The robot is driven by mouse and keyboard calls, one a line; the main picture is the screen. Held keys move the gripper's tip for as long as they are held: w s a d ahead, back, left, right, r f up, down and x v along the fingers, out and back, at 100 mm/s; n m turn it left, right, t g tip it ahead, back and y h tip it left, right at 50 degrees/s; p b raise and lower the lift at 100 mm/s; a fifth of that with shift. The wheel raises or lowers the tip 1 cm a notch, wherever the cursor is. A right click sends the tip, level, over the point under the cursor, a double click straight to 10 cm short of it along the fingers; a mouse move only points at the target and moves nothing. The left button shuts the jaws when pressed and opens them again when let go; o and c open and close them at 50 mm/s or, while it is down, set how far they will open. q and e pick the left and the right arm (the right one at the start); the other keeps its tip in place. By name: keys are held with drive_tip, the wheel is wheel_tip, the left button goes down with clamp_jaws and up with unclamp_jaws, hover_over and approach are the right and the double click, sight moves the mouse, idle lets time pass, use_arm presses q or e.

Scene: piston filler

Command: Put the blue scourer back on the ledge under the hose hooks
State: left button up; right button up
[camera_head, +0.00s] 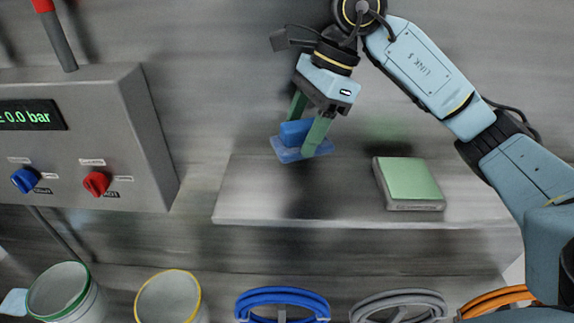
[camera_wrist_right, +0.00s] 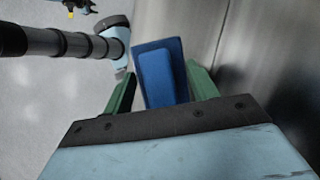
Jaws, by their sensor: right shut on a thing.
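The blue scourer (camera_head: 292,134), a thick block on a flatter, wider pad, is held between the green fingers of my right gripper (camera_head: 305,137). In the right wrist view the scourer (camera_wrist_right: 160,75) sits between the two fingers of the right gripper (camera_wrist_right: 160,92). It appears to hang above the back left part of a flat metal ledge (camera_head: 260,200), with a dark patch on the ledge below it. Coiled hoses in blue (camera_head: 283,293), grey and orange show below the ledge in the picture; their hooks are hard to make out. My left gripper is out of view.
A green-topped pad with a grey base (camera_head: 408,182) lies on the ledge's right part. A grey control box (camera_head: 75,150) with blue and red knobs stands at the left. Two buckets, green-rimmed (camera_head: 62,290) and yellow-rimmed (camera_head: 170,298), are at lower left. The ledge's left and middle are clear.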

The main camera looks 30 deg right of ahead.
drive_tip(key=f, duration=0.1)
drive_tip(key=s+f, duration=0.1)
drive_tip(key=shift+s+f, duration=0.15)
drive_tip(key=shift+f, duration=0.2)
wheel_tip(320, 180, down, 2)
drive_tip(key=shift+f, duration=0.4)
drive_tip(key=shift+f+p, duration=0.4)
drive_tip(key=shift+f, duration=1.45)
drive_tip(key=o, duration=0.7)
drive_tip(key=shift+c, duration=0.2)
drive_tip(key=shift+o, duration=1.1)
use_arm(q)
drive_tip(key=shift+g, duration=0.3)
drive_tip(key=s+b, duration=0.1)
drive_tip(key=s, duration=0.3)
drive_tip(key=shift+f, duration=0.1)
use_arm(e)
drive_tip(key=v, duration=1.2)
drive_tip(key=shift+a+r, duration=0.1)
